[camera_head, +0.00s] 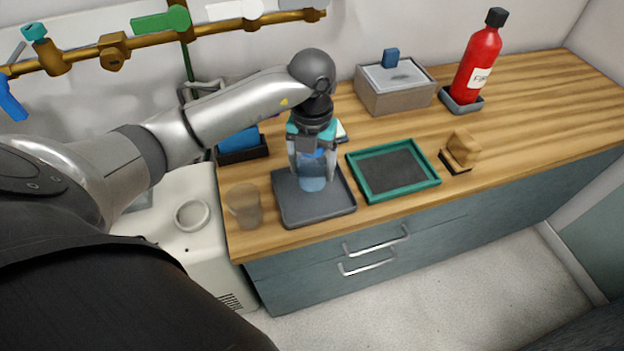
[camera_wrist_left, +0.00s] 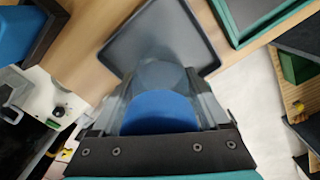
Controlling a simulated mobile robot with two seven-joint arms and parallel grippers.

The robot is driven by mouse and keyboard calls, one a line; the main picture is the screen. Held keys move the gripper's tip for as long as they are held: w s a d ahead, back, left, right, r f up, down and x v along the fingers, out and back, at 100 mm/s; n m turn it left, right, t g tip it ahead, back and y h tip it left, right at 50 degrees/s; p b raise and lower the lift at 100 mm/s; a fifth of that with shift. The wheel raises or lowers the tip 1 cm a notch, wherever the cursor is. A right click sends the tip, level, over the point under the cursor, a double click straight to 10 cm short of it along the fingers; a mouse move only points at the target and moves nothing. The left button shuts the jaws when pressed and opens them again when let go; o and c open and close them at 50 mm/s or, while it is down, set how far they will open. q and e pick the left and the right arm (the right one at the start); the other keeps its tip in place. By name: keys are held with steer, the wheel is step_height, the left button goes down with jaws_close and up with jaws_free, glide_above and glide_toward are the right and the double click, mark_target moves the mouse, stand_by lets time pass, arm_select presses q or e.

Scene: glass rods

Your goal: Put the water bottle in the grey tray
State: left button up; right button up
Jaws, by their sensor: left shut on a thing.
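The water bottle (camera_head: 313,182) is clear and bluish with a blue cap. In the head view it is upright over the grey tray (camera_head: 290,213), within its outline. I cannot tell whether its base touches the tray floor. My left gripper (camera_head: 314,166) points down and is shut on the bottle near its top. In the left wrist view the blue cap (camera_wrist_left: 160,108) sits between the fingers, with the grey tray (camera_wrist_left: 150,33) beyond it. My right gripper is not in view.
A translucent cup (camera_head: 244,205) stands just left of the tray. A green-rimmed tray (camera_head: 431,182) lies to the right, with a brown block (camera_head: 463,147) beyond. Behind are a grey box (camera_head: 398,100) and a red extinguisher (camera_head: 478,65). A dark holder with blue contents (camera_head: 240,148) is behind left.

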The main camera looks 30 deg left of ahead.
mark_target(312, 179)
arm_select(q)
steer(key=shift+f+b, duration=0.45)
steer(key=shift+f, duration=1.65)
steer(key=shift+f, duration=0.1)
steer(key=o, duration=1.5)
steer(key=shift+f, duration=0.1)
steer(key=shift+r, duration=0.25)
step_height(312, 179, up, 12)
steer(key=shift+f+p, duration=0.1)
steer(key=shift+p, duration=1.1)
